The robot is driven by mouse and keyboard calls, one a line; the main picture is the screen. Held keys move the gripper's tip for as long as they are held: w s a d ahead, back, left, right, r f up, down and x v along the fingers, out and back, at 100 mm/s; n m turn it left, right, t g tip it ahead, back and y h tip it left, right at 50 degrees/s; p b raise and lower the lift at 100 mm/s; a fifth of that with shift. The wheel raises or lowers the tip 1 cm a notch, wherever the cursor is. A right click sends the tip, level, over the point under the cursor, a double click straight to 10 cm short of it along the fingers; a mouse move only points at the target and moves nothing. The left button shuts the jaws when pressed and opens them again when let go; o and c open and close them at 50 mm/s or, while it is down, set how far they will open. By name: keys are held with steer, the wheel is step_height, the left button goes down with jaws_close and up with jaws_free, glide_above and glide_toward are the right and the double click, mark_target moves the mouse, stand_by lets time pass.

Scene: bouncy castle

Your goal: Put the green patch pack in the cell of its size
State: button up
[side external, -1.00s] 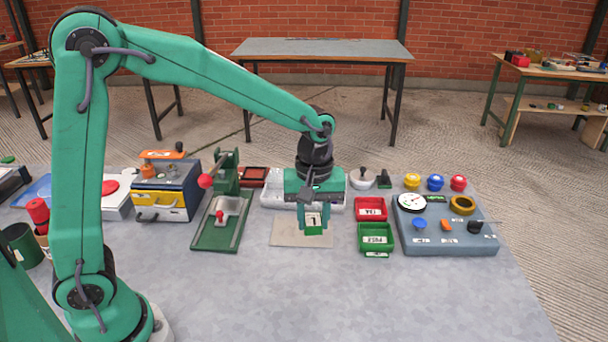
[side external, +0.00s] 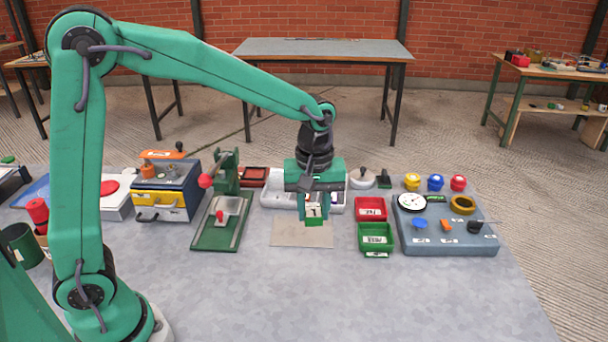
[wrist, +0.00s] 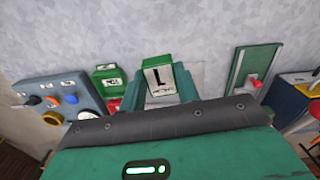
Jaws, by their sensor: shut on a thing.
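The green patch pack (side external: 315,223) has a white label with a black "L" and hangs in my gripper (side external: 314,204). It also shows in the wrist view (wrist: 158,77), held between the two green fingers, label facing the camera. My gripper is shut on it and appears to hold it above a flat beige sheet (side external: 290,240). A white tray (side external: 272,197) lies behind my gripper. My gripper hides its middle, so its cells cannot be made out.
A red bin (side external: 370,203) and a green bin (side external: 375,229) stand to the right, beside a blue-grey panel (side external: 450,243) with knobs. A green lever press (side external: 206,236) stands left. The table front is clear.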

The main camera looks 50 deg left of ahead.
steer(key=w+a+f, duration=0.2)
steer(key=w+a, duration=0.1)
steer(key=a, duration=0.5)
steer(key=w+a+f+m, duration=0.1)
steer(key=w+a+f, duration=0.2)
steer(key=a, duration=0.6)
steer(key=w+a+f+m, duration=0.1)
steer(key=w+a+f, duration=0.2)
steer(key=a, duration=0.6)
steer(key=shift+w+a+f, duration=0.2)
steer(key=shift+w+a, duration=0.05)
steer(key=shift+w, duration=0.45)
steer(key=shift+f, duration=0.2)
steer(key=shift+f, duration=1.55)
steer(key=o, duration=1)
steer(key=shift+o, duration=0.6)
